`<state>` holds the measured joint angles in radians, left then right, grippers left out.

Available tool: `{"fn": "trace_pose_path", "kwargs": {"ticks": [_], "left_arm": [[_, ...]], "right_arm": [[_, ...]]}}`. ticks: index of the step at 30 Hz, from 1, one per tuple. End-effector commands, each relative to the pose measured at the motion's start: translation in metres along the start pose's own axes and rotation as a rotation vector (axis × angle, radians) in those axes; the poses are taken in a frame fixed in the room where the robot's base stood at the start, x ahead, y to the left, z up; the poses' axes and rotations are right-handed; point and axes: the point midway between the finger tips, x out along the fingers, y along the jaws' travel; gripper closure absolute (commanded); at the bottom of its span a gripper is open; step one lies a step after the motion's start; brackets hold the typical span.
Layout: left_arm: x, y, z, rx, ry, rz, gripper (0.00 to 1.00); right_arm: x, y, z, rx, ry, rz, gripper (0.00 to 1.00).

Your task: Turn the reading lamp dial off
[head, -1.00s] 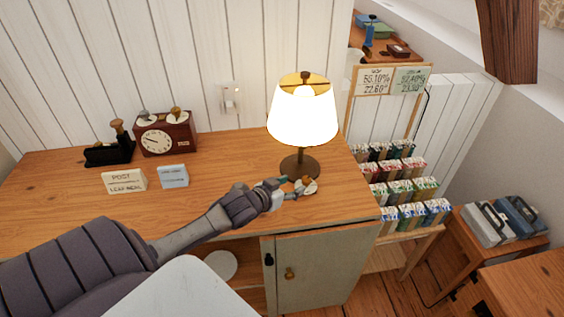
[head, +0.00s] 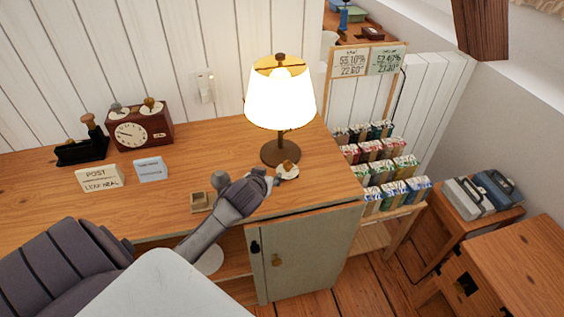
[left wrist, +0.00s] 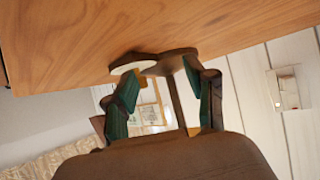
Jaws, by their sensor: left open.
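The reading lamp (head: 281,100) is lit and stands upright on the desk, with a round dark base. In front of the base is its dial (head: 288,170), a pale disc with a brown knob. My left gripper (head: 272,176) is just left of the dial and partly hides its left edge. In the left wrist view the left gripper (left wrist: 165,98) has its two green-padded fingers apart with nothing held. The pale disc of the dial (left wrist: 132,64) shows beyond one fingertip, beside the dark lamp base (left wrist: 175,62). Whether a finger touches it, I cannot tell. My right gripper is not in view.
The wooden desk (head: 50,205) carries a clock (head: 141,127), a stamp holder (head: 81,145), two small signs and a small wooden block (head: 200,201). A rack of small boxes (head: 375,160) stands right of the desk. A wall switch (head: 206,85) is behind.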

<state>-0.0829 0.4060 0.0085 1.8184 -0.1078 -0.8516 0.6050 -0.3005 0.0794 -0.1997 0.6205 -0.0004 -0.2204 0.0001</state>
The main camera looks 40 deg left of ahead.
Motion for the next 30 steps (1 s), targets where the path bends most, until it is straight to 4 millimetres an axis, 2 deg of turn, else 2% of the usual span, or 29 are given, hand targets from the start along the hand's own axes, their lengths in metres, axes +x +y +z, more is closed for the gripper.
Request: {"fn": "trace_pose_path", "kwargs": {"ticks": [1,5,8,12,15,18,21,26,30], "left_arm": [[0.013,0.015,0.001,-0.067,-0.038,-0.07,0.45],[0.018,0.039,-0.005,-0.2,-0.143,-0.26,0.45],[0.01,0.067,-0.02,-0.314,-0.202,-0.403,0.45],[-0.014,0.103,-0.058,-0.485,-0.221,-0.592,0.45],[-0.033,0.119,-0.079,-0.57,-0.21,-0.68,0.45],[-0.045,0.128,-0.091,-0.616,-0.2,-0.73,0.45],[-0.047,0.127,-0.093,-0.632,-0.195,-0.751,0.45],[-0.033,0.114,-0.085,-0.628,-0.196,-0.754,0.45],[-0.012,0.097,-0.074,-0.628,-0.196,-0.753,0.45]], "right_arm": [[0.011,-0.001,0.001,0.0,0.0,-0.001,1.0],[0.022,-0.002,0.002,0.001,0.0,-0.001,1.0],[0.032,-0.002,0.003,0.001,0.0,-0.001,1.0],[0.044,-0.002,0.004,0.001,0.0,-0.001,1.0],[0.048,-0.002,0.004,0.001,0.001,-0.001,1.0],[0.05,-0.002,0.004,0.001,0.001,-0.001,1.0],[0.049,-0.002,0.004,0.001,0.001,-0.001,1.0],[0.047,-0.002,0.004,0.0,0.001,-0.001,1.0],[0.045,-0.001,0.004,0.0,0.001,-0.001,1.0]]}}
